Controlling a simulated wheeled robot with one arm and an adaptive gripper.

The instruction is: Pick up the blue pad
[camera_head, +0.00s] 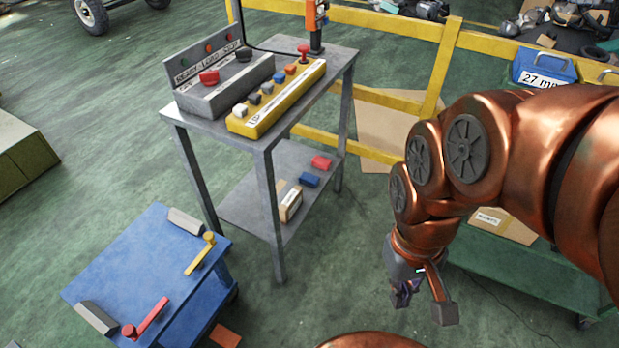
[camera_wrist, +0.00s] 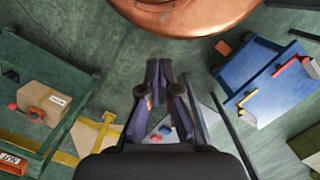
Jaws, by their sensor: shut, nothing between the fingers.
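A small blue pad (camera_head: 309,180) lies on the lower shelf of the grey steel stand (camera_head: 243,196), between a red pad (camera_head: 321,162) and a beige labelled box (camera_head: 289,203). A small blue patch between the fingers in the wrist view (camera_wrist: 165,130) may be the same pad. My gripper (camera_wrist: 159,72) is shut and empty, its dark fingers close together. In the head view it hangs in the air to the right of the stand, apart from the pad.
The stand's top holds a grey switch box (camera_head: 225,85) and a yellow button strip (camera_head: 277,97). A blue cart (camera_head: 145,265) with red and yellow handles stands at lower left. A yellow rail (camera_head: 375,97) runs behind. A green cart (camera_head: 530,270) stands right. Open floor lies between.

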